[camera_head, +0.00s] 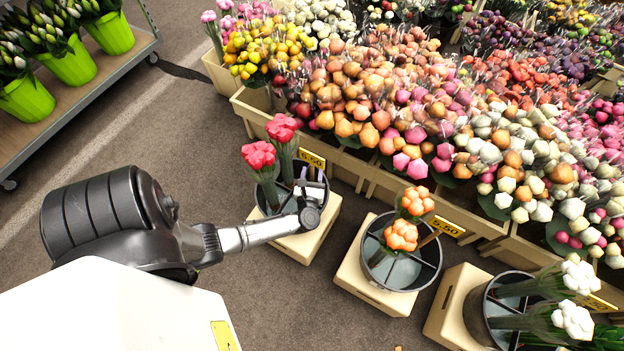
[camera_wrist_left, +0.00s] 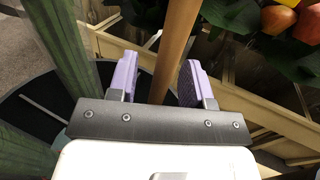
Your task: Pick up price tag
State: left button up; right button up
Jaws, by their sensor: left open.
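A yellow price tag (camera_head: 312,158) reading 5.50 stands above the round dark bucket (camera_head: 262,192) with pink-red tulips (camera_head: 270,143). My left gripper (camera_head: 311,180) is over that bucket, just below the tag. In the left wrist view its two purple fingers (camera_wrist_left: 159,80) are open. A wooden stick (camera_wrist_left: 176,45) shows between them, nearer the right finger; contact cannot be told. The tag's face is not visible in that view. Green stems (camera_wrist_left: 70,60) stand to the left of the fingers. My right gripper is not in view.
A second bucket (camera_head: 372,240) with orange tulips and its own tag (camera_head: 447,227) stands to the right, then one with white tulips (camera_head: 573,319). Crowded flower crates lie behind. A trolley (camera_head: 95,92) with green pots is at upper left.

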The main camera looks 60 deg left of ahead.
pick_arm(q)
jog(key=shift+w+a, duration=0.4)
jog(key=shift+a, duration=0.15)
jog(key=shift+d, duration=0.1)
grip_shut()
